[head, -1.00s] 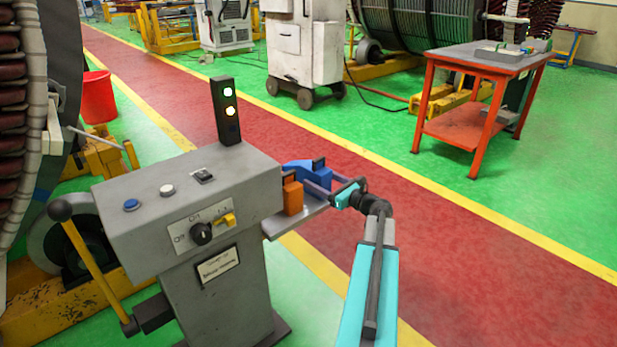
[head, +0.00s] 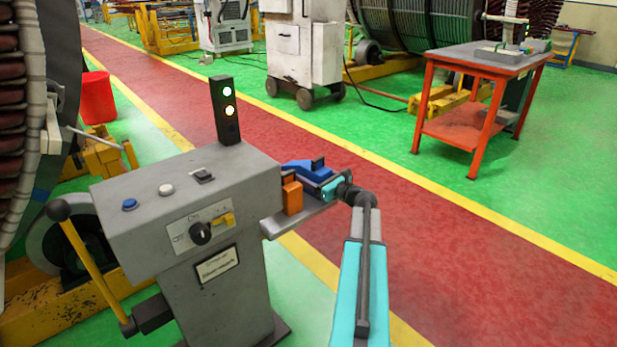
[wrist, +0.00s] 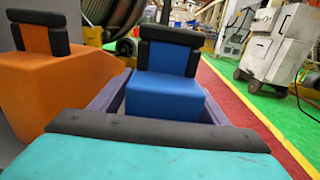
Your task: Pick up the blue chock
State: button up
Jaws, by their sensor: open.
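The blue chock (head: 300,167) with a black top block lies on the small shelf (head: 300,222) at the right side of the grey control console. It shows in the middle of the wrist view (wrist: 165,92). My gripper (head: 314,180) is open. In the wrist view its purple-grey fingers lie on the left and right sides of the chock, with the chock between them. I cannot tell whether they touch it. Their far ends are partly hidden by the chock. An orange chock (head: 292,195) with a black top stands beside it, left of my gripper in the wrist view (wrist: 50,90).
The grey console (head: 190,200) with knob, buttons and a lit signal post (head: 226,110) stands just left of the shelf. An orange table (head: 480,100) stands far right. A white cabinet (head: 303,45) stands at the back. The red walkway right of my arm is clear.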

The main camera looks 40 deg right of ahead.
jog(key=shift+w, duration=0.25)
dwell(0.3)
jog(key=shift+r, duration=0.1)
jog(key=c, duration=1.2)
